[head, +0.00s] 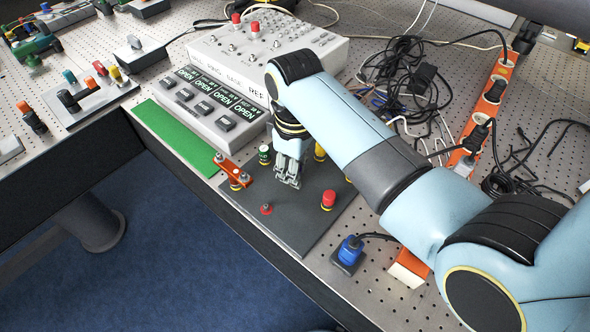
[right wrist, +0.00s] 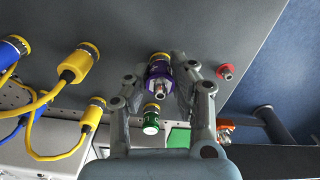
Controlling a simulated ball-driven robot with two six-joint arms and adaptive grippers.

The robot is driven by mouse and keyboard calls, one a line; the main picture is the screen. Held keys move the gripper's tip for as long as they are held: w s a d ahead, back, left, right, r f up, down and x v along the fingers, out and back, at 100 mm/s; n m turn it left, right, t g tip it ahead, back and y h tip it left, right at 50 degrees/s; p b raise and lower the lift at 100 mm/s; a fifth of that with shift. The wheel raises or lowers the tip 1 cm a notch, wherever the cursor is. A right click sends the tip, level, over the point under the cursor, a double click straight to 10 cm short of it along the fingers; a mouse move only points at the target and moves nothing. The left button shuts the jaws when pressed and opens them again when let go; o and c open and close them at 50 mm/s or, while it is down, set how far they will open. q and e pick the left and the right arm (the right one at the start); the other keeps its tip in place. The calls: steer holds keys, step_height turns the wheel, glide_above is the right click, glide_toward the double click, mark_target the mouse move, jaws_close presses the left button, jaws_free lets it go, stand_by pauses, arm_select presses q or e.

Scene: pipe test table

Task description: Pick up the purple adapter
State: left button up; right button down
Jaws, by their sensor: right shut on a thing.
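The purple adapter (right wrist: 160,78) has a yellow ring and a metal tip, and shows in the right wrist view between the two fingers of my right gripper (right wrist: 158,92). The fingers are shut on its sides. Its yellow-ringed end faces the dark grey plate (right wrist: 130,25); I cannot tell whether it touches the plate. In the head view my right gripper (head: 289,172) points down over the same plate (head: 295,228), and the adapter is hidden by the fingers. My left gripper is not in view.
A green adapter (head: 264,154) stands close beside the right gripper. A red adapter (head: 328,200), a small red fitting (head: 266,209) and an orange bracket (head: 236,172) are also near. A control box (head: 213,107) stands behind.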

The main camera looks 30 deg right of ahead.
steer(key=shift+r, duration=0.45)
step_height(320, 180, up, 3)
steer(key=shift+w+f+b, duration=0.1)
steer(key=shift+b, duration=0.3)
steer(key=s+d+r, duration=0.1)
steer(key=s+r, duration=0.6)
steer(key=s, duration=0.4)
steer(key=shift+s+d+r+b, duration=0.15)
steer(key=shift+s+d+b, duration=0.2)
steer(key=shift+d+b, duration=0.1)
